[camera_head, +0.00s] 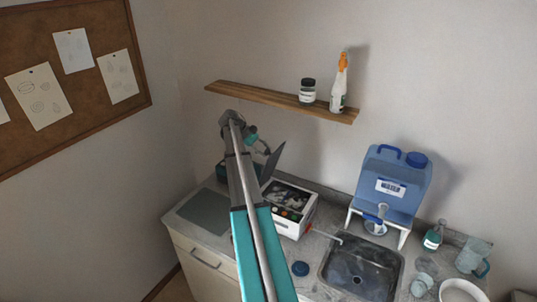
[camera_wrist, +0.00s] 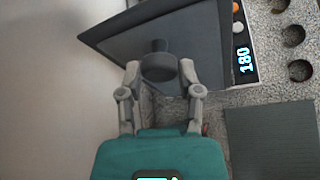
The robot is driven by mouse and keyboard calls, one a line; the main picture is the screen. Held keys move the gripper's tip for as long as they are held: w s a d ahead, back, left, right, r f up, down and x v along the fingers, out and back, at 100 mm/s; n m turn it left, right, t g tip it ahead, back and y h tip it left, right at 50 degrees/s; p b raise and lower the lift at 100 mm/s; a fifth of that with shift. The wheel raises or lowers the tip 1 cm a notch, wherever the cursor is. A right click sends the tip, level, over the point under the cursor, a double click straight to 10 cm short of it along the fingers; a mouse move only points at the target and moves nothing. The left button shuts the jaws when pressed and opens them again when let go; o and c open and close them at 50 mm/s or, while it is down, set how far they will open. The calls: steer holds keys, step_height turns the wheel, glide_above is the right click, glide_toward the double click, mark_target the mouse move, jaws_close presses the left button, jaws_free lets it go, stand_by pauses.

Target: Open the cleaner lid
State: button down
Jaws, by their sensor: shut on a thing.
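The cleaner (camera_head: 303,218) is a white box on the counter with a control panel; its top is open and the inside shows. Its dark grey lid (camera_head: 273,162) stands raised and tilted at the left side of the box. In the wrist view the lid (camera_wrist: 205,35) fills the upper middle, with a dark round knob (camera_wrist: 158,62) on it. My gripper (camera_wrist: 159,80) has its two fingers on either side of the knob, shut on it. In the head view the gripper end is partly hidden behind my arm.
A sink (camera_head: 362,268) lies right of the cleaner, with a blue water container (camera_head: 405,185) on a stand behind it. A grey mat (camera_head: 204,212) lies on the counter at left. A wooden shelf (camera_head: 265,97) with a jar and spray bottle hangs above.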

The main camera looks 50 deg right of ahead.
steer(key=shift+w+f, duration=0.1)
steer(key=shift+w, duration=0.2)
steer(key=c, duration=0.7)
jaws_free()
steer(key=o, duration=0.4)
steer(key=shift+w, duration=0.15)
steer(key=shift+s, duration=0.2)
